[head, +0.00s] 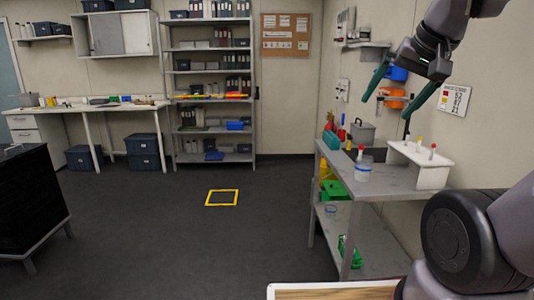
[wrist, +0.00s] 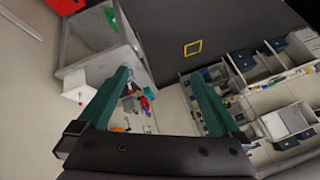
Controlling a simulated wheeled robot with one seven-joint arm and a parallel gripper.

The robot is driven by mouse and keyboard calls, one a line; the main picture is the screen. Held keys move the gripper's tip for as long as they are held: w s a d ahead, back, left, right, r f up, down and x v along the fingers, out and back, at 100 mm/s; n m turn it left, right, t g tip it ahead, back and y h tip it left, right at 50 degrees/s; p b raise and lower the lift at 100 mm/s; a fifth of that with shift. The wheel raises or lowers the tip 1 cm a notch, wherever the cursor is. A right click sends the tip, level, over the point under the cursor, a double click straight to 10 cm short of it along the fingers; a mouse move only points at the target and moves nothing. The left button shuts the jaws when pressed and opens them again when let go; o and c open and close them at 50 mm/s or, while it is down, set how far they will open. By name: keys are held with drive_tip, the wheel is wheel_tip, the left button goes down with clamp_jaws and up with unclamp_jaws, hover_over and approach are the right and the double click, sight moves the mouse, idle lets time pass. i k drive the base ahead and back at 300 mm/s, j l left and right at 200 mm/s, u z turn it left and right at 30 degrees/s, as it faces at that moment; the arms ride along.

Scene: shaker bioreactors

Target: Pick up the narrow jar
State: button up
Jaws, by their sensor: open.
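A clear jar (head: 363,174) with pale contents stands on the top shelf of the grey cart (head: 395,184) at the right of the head view. A red-topped item (head: 361,151) shows at its top or just behind it; I cannot tell which. I cannot tell for sure that this is the narrow jar. My gripper (head: 386,109) is high above the cart, with its two teal fingers spread and nothing between them. In the wrist view my gripper (wrist: 160,74) is also empty, and no jar can be made out there.
A white rack (head: 433,175) with red- and yellow-topped items stands on the cart's right side. A grey box (head: 363,133) and bottles are at its back. Green items (head: 350,250) are on the lower shelf.

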sight(364, 162)
drive_tip(key=i+l+z, duration=0.25)
drive_tip(key=l, duration=0.35)
drive_tip(key=i+l+z, duration=0.2)
drive_tip(key=i+l, duration=0.3)
